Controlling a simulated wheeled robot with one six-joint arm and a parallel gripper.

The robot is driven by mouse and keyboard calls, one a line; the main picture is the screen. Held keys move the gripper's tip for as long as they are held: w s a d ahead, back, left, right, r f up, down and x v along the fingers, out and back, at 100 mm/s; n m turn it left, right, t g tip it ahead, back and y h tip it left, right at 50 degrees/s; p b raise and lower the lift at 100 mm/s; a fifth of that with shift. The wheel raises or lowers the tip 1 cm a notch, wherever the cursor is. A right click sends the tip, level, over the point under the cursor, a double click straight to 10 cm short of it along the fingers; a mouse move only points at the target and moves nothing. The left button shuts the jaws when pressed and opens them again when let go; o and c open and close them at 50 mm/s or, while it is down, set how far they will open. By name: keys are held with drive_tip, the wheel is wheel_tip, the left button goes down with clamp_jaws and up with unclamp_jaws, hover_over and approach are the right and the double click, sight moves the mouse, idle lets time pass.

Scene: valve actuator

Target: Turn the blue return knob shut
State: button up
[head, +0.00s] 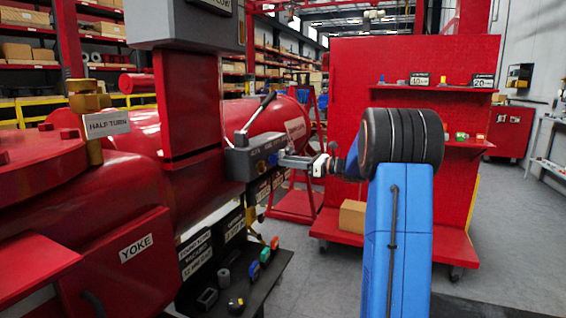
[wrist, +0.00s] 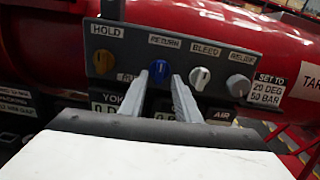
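The blue return knob (wrist: 159,70) is on a grey panel (wrist: 127,65) under a RETURN label. Its grip bar looks close to upright in the wrist view. My gripper (wrist: 160,82) is open, with its two fingertips apart and just below the knob in the picture, one toward each side of it. Whether they touch it I cannot tell. In the head view my gripper (head: 298,161) points left at the panel (head: 246,158), and the blue knob (head: 272,159) shows small in front of it.
A lever (head: 260,110) rises above the panel. A red shelf unit (head: 340,85) stands behind my arm.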

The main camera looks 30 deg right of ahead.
drive_tip(key=v, duration=1.4)
drive_tip(key=shift+s+d, duration=0.15)
drive_tip(key=shift+s, duration=0.1)
drive_tip(key=s+a+f+n+g+h, duration=0.1)
drive_tip(key=s+a+f+n+g, duration=0.2)
drive_tip(key=a, duration=0.7)
drive_tip(key=s+a+f+n+g, duration=0.1)
drive_tip(key=s+a+n+g, duration=0.3)
drive_tip(key=a, duration=0.5)
drive_tip(key=s+a+f+n+g+h, duration=0.1)
drive_tip(key=s+a+f+n+g, duration=0.2)
drive_tip(key=s+a, duration=0.5)
drive_tip(key=s+a+f+n+h, duration=0.45)
drive_tip(key=s+a+n, duration=0.35)
drive_tip(key=s, duration=0.2)
drive_tip(key=s+d+f+n+h, duration=0.1)
drive_tip(key=s+f+n+h, duration=0.3)
drive_tip(key=s+f+n, duration=0.3)
drive_tip(key=shift+s+d+n+t, duration=0.3)
drive_tip(key=shift+s+n, duration=1.2)
drive_tip(key=shift+s, duration=1.55)
